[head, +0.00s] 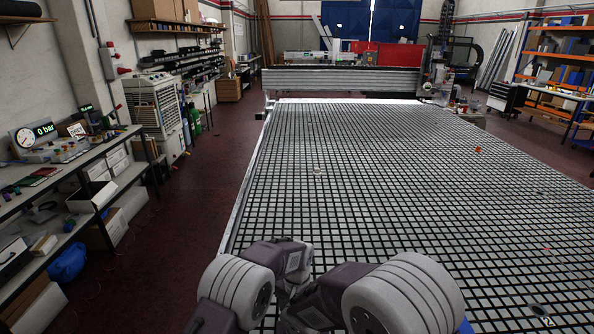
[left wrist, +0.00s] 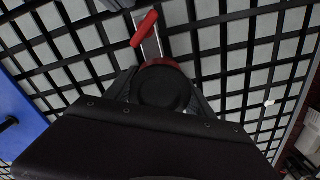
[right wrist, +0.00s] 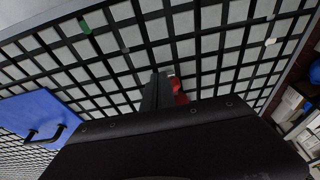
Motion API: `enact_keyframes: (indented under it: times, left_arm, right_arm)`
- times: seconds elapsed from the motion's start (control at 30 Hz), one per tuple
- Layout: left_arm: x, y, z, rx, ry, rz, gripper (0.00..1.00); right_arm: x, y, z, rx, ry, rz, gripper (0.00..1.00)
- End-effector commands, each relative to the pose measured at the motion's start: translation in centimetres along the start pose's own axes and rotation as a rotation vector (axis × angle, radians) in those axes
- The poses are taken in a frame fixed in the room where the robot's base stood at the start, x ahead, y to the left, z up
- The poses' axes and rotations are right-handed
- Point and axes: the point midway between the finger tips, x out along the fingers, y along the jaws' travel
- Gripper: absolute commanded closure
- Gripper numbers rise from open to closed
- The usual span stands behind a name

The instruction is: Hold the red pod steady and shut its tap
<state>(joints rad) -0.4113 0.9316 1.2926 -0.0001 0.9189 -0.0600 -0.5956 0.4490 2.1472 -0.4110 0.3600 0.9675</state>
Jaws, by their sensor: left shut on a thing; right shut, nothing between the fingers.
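The red pod (left wrist: 163,64) sits on the grid table, with a black round top (left wrist: 165,90) facing the left wrist camera. My left gripper (left wrist: 163,92) is shut around it, its fingers on both sides. The tap's red lever (left wrist: 145,29) stands slantwise across a metal pipe (left wrist: 153,48) beyond the pod. My right gripper (right wrist: 157,88) is shut and empty. In the right wrist view its fingers are close beside a red part (right wrist: 179,88), mostly hidden; whether they touch it I cannot tell. In the head view my arms hide the pod and tap.
The black-and-grey grid table (head: 400,180) is largely clear. A blue panel with a black handle (right wrist: 40,115) is at the left of the right wrist view. A small green piece (right wrist: 85,27) and a white piece (right wrist: 270,41) lie farther off. Shelves (head: 75,180) stand left.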

Motion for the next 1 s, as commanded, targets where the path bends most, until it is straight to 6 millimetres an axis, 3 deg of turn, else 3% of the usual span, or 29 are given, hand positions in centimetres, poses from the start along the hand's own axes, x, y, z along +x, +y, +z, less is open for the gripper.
enact_keyframes:
  times: [1.0]
  left_arm:
    - [-0.10, 0.04, -0.06, -0.001, 0.002, 0.001, 0.94]
  right_arm:
    - [0.16, -0.34, -0.83, 0.000, 0.001, -0.001, 1.00]
